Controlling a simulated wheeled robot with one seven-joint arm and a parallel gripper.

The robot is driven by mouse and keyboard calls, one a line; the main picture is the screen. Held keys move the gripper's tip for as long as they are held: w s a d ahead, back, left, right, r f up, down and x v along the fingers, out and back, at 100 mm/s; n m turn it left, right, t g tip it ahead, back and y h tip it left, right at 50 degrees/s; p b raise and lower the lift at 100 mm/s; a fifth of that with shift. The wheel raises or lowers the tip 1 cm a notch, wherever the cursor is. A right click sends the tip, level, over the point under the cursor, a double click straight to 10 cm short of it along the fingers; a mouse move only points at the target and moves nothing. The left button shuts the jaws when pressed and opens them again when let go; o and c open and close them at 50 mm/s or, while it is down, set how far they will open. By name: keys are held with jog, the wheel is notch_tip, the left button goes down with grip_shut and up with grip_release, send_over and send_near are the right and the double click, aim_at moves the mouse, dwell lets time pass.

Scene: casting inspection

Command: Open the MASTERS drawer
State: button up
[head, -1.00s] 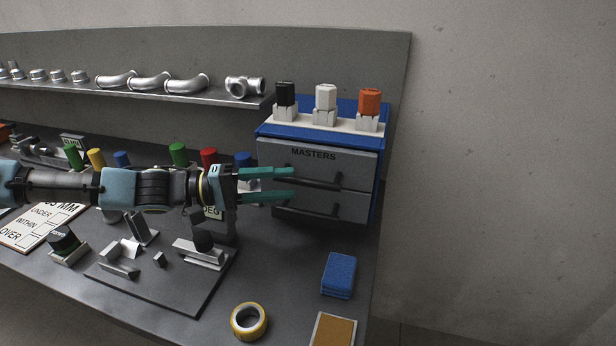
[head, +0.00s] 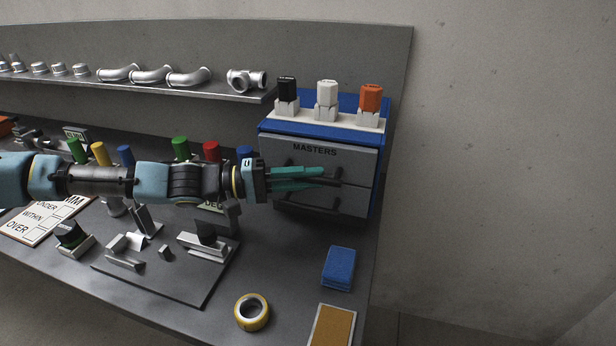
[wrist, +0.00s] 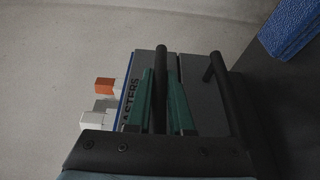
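The MASTERS drawer (head: 355,168) is the upper drawer of a grey cabinet with a blue top, at the right end of the bench. Its front looks flush with the cabinet. Its dark bar handle (wrist: 160,62) lies between the two green fingers of my gripper (head: 320,178) in the wrist view. The fingers lie close against both sides of the bar and look shut on it. The fingers hide part of the handle in the head view. The MASTERS lettering shows left of the fingers in the wrist view.
A lower drawer (head: 350,203) with its own handle (head: 314,203) sits just below. Black, white and orange capped pieces stand on the cabinet top. A blue block (head: 339,268) and a yellow tape roll (head: 252,312) lie in front. A fixture plate (head: 190,285) is below my arm.

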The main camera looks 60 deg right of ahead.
grip_shut()
dwell(0.9)
